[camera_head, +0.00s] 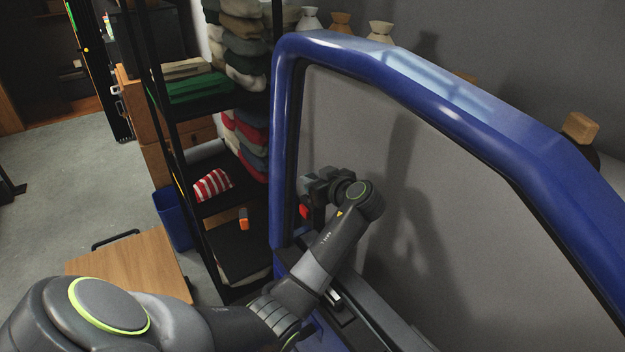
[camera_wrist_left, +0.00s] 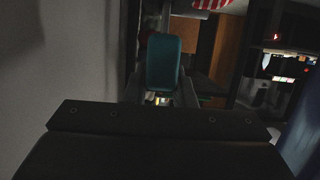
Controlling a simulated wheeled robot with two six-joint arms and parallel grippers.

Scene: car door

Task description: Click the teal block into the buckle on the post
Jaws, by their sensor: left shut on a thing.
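A teal block (camera_wrist_left: 165,62) shows in the left wrist view, straight ahead of the dark gripper body. My left gripper (camera_head: 317,188) is shut on it. In the head view the gripper is inside the window opening of the blue car door frame (camera_head: 284,130), near its left upright. The block is not clearly visible there. A small red part (camera_head: 304,211) shows just below the gripper; I cannot tell what it belongs to. I cannot make out the buckle or its post for sure in either view. My right gripper is out of view.
A dark shelf with folded cloths (camera_head: 242,30) and a red-and-white striped cloth (camera_head: 213,184) stands left of the door frame. A wooden board (camera_head: 130,268) and a blue bin (camera_head: 172,217) are further left. A grey wall lies behind the window opening.

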